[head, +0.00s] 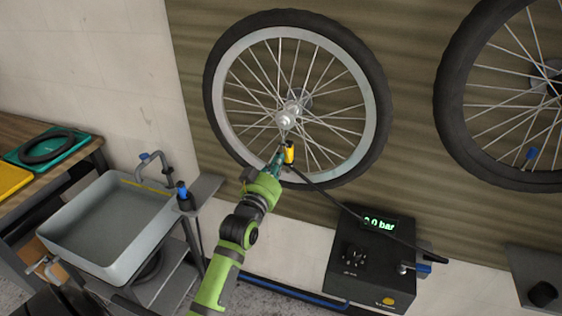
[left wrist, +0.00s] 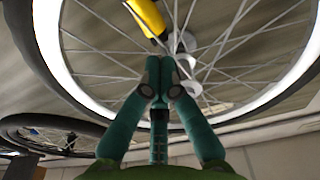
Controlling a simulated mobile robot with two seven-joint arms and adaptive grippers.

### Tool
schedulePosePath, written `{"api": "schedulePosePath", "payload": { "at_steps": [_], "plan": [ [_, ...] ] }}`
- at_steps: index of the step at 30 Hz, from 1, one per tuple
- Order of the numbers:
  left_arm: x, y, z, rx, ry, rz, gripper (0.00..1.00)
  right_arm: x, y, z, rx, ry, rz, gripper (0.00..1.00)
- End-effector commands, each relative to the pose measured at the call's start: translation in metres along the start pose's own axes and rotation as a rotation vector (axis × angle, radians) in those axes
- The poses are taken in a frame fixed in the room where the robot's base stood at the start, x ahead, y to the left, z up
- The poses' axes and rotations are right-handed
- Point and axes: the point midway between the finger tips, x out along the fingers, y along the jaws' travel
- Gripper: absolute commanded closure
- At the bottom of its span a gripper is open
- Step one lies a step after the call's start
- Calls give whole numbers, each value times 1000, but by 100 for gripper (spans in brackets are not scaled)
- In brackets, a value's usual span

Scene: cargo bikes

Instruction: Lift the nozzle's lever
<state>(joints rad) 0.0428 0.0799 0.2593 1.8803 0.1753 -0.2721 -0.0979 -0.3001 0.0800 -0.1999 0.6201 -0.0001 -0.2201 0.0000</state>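The nozzle (head: 289,152) is yellow with dark parts and sits near the wheel's lower spokes, just below the hub, with a black hose running from it. Its yellow body also shows at the top of the left wrist view (left wrist: 147,16). I cannot clearly make out its lever. My left gripper (head: 279,158) is just left of the nozzle in the head view. In the left wrist view its green fingers (left wrist: 160,68) are together, with nothing visible between them, and the nozzle lies beyond the tips. Whether they touch it is unclear. My right gripper is in neither view.
The spoked wheel (head: 378,105) hangs before the corrugated wall. A second wheel (head: 449,90) is at right. The black hose (head: 335,201) runs down to a black pump box (head: 352,278) with a green "bar" display. A grey sink (head: 110,275) stands at left.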

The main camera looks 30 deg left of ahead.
Motion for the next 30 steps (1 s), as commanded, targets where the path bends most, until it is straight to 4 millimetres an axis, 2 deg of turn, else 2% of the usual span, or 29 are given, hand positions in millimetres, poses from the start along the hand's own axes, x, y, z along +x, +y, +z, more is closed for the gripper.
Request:
{"api": "schedulePosePath", "payload": {
  "at_steps": [15,20,30],
  "plan": [
    [-52,0,0,0,-3,0,100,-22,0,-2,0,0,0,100],
    [-59,0,0,0,0,0,100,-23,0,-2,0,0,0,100],
    [-59,0,0,0,0,0,100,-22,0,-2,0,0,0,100]
  ]
}}
